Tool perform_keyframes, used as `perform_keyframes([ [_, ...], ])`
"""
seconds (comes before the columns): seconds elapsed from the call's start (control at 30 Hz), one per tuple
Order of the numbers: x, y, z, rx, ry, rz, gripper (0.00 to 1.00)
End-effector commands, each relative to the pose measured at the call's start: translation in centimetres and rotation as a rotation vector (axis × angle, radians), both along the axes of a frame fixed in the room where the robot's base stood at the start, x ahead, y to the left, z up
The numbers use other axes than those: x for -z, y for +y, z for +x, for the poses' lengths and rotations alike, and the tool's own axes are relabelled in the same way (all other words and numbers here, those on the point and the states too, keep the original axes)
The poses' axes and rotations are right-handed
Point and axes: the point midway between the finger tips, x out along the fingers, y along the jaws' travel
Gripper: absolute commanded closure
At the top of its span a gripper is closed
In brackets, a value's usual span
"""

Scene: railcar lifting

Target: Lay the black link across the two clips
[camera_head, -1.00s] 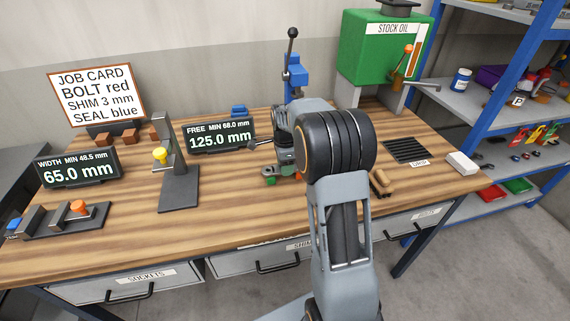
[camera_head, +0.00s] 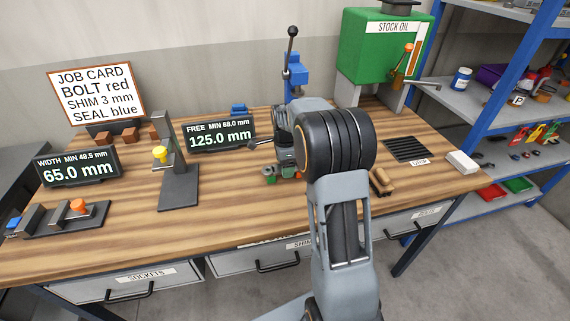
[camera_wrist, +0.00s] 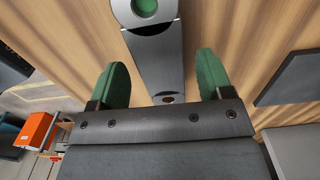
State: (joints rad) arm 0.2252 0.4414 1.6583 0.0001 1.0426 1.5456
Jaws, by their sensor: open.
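A dark, long flat piece (camera_wrist: 156,58), which looks like the black link, lies below my gripper in the wrist view. It has a pale ring with a green centre at its far end and a small hole at its near end. My gripper (camera_wrist: 162,66) is open, with one green finger pad on each side of this piece and a gap on both sides. In the head view my own arm hides most of the gripper and this area; only small green and dark parts show beside the wrist. I cannot pick out the two clips with certainty.
A blue lever press (camera_head: 296,75) stands behind my wrist. A brown-handled tool (camera_head: 381,181) lies to the right.

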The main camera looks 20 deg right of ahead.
Motion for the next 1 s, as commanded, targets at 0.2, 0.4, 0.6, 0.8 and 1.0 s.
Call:
perform_keyframes([
  [0.2, -2.8, 0.0, 0.1, 0.000, -0.006, -0.001, 0.27],
  [0.4, -6.8, 0.0, 0.1, 0.000, -0.005, -0.001, 0.27],
  [0.6, -10.1, 0.0, 0.1, 0.000, -0.003, -0.001, 0.27],
  [0.8, -12.1, 0.1, -0.1, -0.014, -0.006, -0.001, 0.27],
  [1.0, -13.9, 2.9, -3.9, -0.327, -0.063, -0.022, 0.27],
])
